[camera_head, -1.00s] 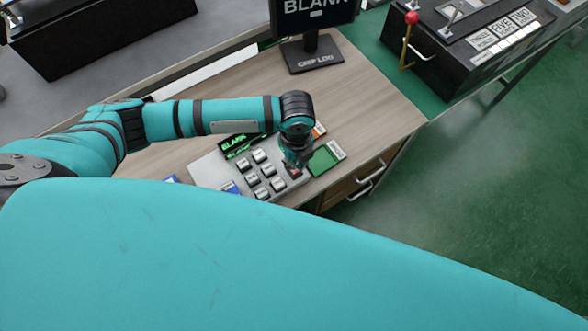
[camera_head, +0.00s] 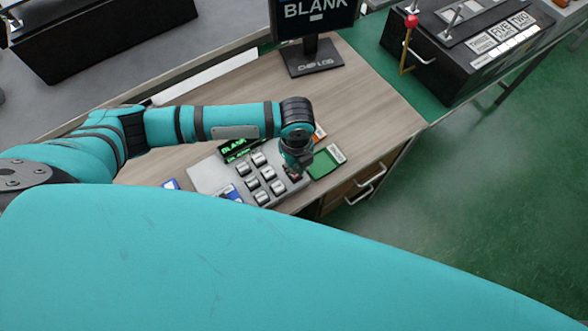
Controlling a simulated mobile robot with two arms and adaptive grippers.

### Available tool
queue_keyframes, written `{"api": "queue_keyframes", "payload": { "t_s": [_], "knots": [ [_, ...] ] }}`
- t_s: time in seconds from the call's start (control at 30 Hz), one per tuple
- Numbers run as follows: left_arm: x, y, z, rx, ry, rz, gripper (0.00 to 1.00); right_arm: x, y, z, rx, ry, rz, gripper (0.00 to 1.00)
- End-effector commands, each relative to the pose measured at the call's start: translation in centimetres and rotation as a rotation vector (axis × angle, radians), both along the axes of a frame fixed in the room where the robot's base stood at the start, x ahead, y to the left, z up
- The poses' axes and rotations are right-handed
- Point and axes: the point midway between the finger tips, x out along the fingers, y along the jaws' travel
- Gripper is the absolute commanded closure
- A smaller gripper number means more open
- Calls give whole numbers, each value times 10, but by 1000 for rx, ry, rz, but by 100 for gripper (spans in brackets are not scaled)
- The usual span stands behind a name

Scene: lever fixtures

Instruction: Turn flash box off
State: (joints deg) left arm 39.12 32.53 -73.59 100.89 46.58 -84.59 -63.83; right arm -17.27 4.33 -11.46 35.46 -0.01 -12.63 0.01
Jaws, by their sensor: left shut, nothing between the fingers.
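The flash box (camera_head: 207,175) is a light grey panel on the wooden desk, with several silver switches and a small black display with green text reading "BLANK" (camera_head: 236,147). A small dark switch with some red (camera_head: 294,177) sits at its right end. My left gripper (camera_head: 297,166) points down over that right end, at or just above the dark switch. It is shut and holds nothing. Contact with the switch is too small to tell. My left forearm hides part of the desk behind the box. My right gripper is not in view.
A green tray (camera_head: 322,163) lies right of the box, with a small orange-marked item behind it. A black monitor reading "BLANK" (camera_head: 316,15) stands at the back. A black lever box (camera_head: 430,60) with a red-knobbed lever is at the upper right. The desk's right part is clear.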

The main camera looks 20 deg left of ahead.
Motion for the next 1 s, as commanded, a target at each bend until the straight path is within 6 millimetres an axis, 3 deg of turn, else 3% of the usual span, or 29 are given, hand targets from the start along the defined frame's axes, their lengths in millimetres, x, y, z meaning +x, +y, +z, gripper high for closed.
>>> {"api": "queue_keyframes", "payload": {
  "t_s": [1.0],
  "knots": [
    [0, 0, -8, -1, 1, 0, 100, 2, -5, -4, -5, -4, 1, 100]
  ]
}}
